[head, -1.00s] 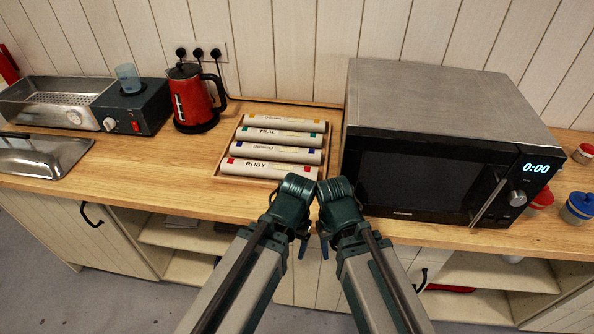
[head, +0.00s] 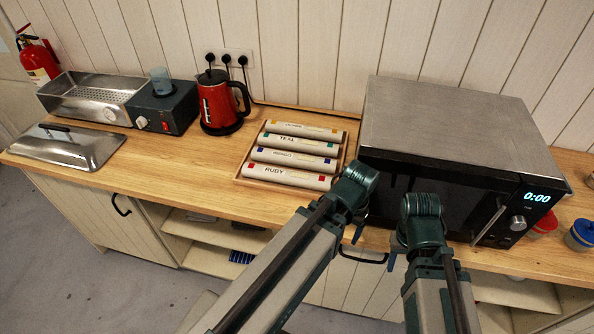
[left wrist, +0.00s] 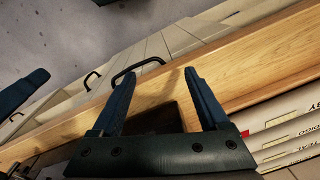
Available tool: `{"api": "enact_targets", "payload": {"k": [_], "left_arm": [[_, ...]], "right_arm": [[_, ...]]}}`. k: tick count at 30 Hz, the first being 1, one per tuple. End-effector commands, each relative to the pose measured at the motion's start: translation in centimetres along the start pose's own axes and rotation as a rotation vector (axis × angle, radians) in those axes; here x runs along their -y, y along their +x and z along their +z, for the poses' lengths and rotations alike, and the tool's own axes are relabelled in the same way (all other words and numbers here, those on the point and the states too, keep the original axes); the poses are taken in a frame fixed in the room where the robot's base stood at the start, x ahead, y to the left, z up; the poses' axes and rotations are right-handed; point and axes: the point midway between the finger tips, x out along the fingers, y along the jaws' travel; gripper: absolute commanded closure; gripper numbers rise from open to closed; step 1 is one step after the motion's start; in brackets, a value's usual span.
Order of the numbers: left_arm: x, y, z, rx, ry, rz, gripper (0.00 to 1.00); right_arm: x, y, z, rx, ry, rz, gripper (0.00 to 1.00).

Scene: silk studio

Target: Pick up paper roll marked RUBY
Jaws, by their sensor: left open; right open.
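The RUBY paper roll (head: 287,177) is off-white with red end marks. It lies nearest the front edge in a shallow wooden tray (head: 240,178). In the left wrist view, part of the RUBY roll (left wrist: 292,107) shows at the right edge. My left gripper (head: 358,232) is to the right of the tray, in front of the microwave. Its two blue fingers are apart and hold no roll in the left wrist view (left wrist: 160,80). My right gripper (head: 392,252) is open farther right, its fingers mostly hidden by its wrist. Both are apart from the roll.
Behind RUBY lie an indigo-marked roll (head: 290,158), a TEAL roll (head: 305,145) and a yellow-marked roll (head: 300,130). The microwave (head: 450,130) stands close right of the tray. A red kettle (head: 218,105) stands back left.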

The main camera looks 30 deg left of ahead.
Motion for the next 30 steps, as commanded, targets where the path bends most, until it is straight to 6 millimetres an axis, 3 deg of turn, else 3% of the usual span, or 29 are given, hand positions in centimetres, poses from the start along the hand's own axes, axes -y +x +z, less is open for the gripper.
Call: {"api": "enact_targets", "payload": {"k": [1,7,11,16,21,24,30], "left_arm": [[0.7,-1.3,-0.3,-0.005,-0.025,0.004,0.22],[3.4,-4.1,-1.3,-0.026,-0.148,0.020,0.22],[6.3,-6.5,-2.3,-0.049,-0.298,0.035,0.22],[13.4,-9.6,-4.2,-0.094,-0.723,0.067,0.22],[21.1,-9.7,-5.2,-0.136,-1.284,0.112,0.22],[24.5,-9.5,-5.3,-0.152,-1.547,0.137,0.22],[28.5,-9.4,-5.0,-0.171,-1.873,0.175,0.22]], "right_arm": [[-0.1,-1.4,0.1,0.000,0.000,0.000,0.50],[-0.4,-4.2,0.2,0.000,0.002,0.000,0.50],[-0.6,-6.8,0.4,0.000,0.002,-0.001,0.50],[-0.9,-10.1,0.6,0.000,0.004,-0.001,0.50],[-1.0,-10.4,0.6,0.000,0.004,-0.001,0.50],[-1.0,-10.3,0.6,0.000,0.004,-0.001,0.50],[-1.0,-10.3,0.6,0.000,0.004,-0.001,0.50]]}}
